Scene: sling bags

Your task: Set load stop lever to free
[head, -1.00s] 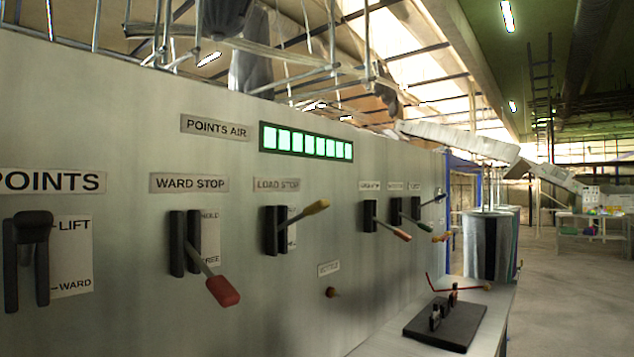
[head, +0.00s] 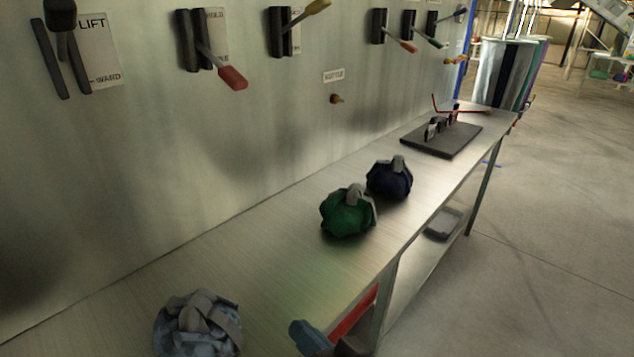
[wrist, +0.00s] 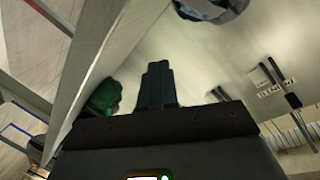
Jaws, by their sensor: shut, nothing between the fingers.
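The load stop lever (head: 306,17) is on the grey wall panel, at the top of the head view. Its yellow handle points up and to the right from a black slotted mount. Its name plate is out of the picture now, and I cannot read the plate beside it. My gripper (wrist: 157,82) shows in the wrist view with its dark fingers shut and empty. A blue-grey tip of it (head: 303,334) seems to show at the bottom of the head view, low by the bench's front edge, well below and apart from the lever.
The ward stop lever (head: 229,75), red-handled, is left of it; smaller levers (head: 403,45) are right. A bench (head: 270,245) runs below the panel with a green bag (head: 345,214), a navy bag (head: 388,183), a grey-blue bag (head: 190,335) and a black stand (head: 452,142). Open floor lies right.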

